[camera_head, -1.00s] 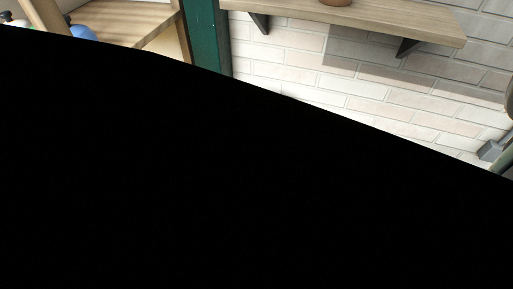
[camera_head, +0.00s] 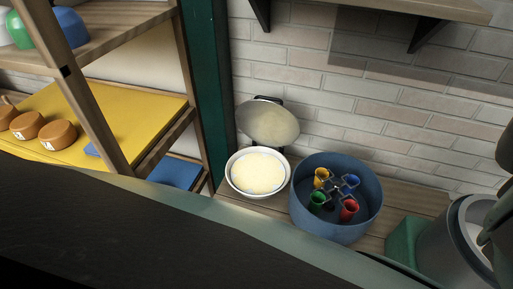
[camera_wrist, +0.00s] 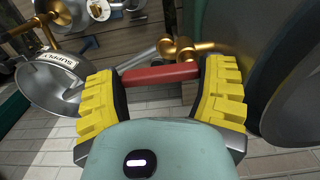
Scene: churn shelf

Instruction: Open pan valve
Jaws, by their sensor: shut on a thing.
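In the wrist view my gripper (camera_wrist: 160,88), with ribbed yellow fingers, is shut on a red handle (camera_wrist: 160,75). The handle lies crosswise between the fingers, one finger at each end. Brass fittings (camera_wrist: 180,48) of the valve sit just behind the handle, near its right end. I cannot tell how far the handle is turned. The head view does not show the gripper or the red handle.
In the wrist view a metal disc with a white label (camera_wrist: 55,75) is at left, and a large grey round form (camera_wrist: 295,95) is close at right. In the head view a blue tub (camera_head: 335,225) holds coloured cups beside a white bowl (camera_head: 257,188). Wooden shelves (camera_head: 150,35) stand left.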

